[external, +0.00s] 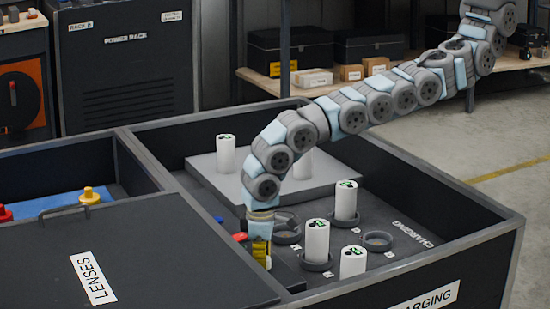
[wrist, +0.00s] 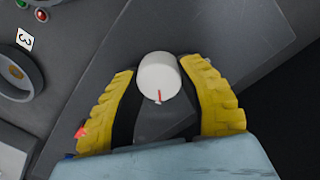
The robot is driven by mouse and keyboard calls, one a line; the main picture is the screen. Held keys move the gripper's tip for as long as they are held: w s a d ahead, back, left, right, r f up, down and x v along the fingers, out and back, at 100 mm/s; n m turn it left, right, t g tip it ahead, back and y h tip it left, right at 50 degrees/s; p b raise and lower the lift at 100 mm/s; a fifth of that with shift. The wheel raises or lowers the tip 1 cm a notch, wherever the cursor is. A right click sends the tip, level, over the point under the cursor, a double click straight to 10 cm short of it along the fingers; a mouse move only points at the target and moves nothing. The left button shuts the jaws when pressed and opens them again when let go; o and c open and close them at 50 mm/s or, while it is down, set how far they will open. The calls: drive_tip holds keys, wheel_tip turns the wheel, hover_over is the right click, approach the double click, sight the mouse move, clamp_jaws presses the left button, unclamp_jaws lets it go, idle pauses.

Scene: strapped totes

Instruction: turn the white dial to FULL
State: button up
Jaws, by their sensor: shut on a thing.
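The white dial (wrist: 158,75) shows in the wrist view as a round white knob with a red pointer line facing the bottom of the picture. My gripper (wrist: 160,82) has its two yellow ribbed fingers on either side of the dial and is shut on it. In the external view my gripper (external: 261,252) reaches down inside the charging tote (external: 440,262), near its front left wall. The dial is hidden behind the fingers there. I cannot read a FULL mark in either view.
White cylinders with green marks (external: 317,240) stand right of my gripper, some in dark ring holders (external: 378,241). A grey raised slab (external: 225,178) lies behind. The tote walls and the closed LENSES lid (external: 150,255) border the space on the left.

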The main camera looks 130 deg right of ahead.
drive_tip(key=shift+f, duration=0.1)
drive_tip(key=o, duration=1.2)
drive_tip(key=shift+r, duration=0.2)
wheel_tip(320, 180, up, 12)
drive_tip(key=shift+w+a+f, duration=0.15)
drive_tip(key=shift+w+a, duration=0.1)
drive_tip(key=shift+w, duration=0.1)
